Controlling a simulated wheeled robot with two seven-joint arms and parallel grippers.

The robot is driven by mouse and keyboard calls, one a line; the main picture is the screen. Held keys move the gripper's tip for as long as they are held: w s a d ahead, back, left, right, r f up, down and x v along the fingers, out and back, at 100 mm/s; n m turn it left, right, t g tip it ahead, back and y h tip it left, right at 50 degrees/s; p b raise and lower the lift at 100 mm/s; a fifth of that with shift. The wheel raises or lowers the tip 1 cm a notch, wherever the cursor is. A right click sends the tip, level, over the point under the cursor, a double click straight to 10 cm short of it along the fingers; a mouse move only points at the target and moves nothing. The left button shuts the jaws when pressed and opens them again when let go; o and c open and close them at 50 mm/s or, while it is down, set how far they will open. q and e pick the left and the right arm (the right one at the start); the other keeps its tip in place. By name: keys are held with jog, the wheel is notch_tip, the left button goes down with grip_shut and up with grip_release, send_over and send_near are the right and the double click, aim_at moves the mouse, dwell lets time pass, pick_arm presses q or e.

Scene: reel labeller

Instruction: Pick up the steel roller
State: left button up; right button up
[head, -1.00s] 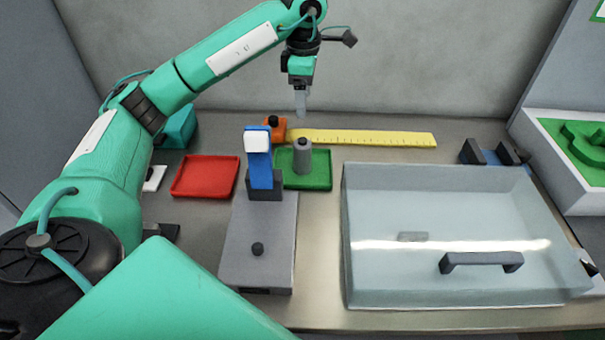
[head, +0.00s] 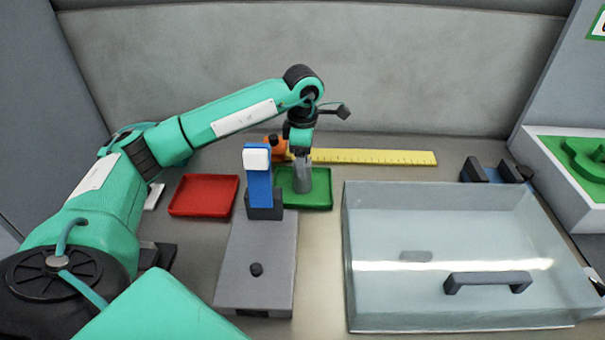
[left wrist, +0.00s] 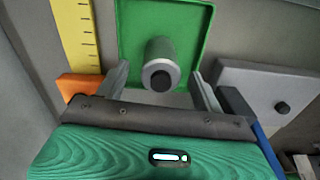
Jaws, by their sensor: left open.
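The steel roller (head: 304,183) is a grey cylinder standing upright in the green tray (head: 322,201). In the left wrist view the roller (left wrist: 166,50) shows its dark round end, with the tray (left wrist: 133,22) behind it. My left gripper (head: 302,163) points down right over the roller and hides its top in the head view. In the wrist view the open fingers of my left gripper (left wrist: 160,72) lie to either side of the roller, with gaps showing. My right gripper is not in view.
A blue post with a white top (head: 259,180) stands on a grey base (head: 256,240) just left of the green tray. A yellow ruler (head: 375,157) and an orange block (head: 272,148) lie behind. A red tray (head: 204,196) is left; a clear lidded box (head: 440,230) is right.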

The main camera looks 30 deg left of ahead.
pick_arm(q)
jog(key=shift+s+f+p, duration=0.1)
jog(key=shift+f+p, duration=0.2)
jog(key=shift+f, duration=1.7)
jog(key=c, duration=1.3)
jog(key=shift+r, duration=0.2)
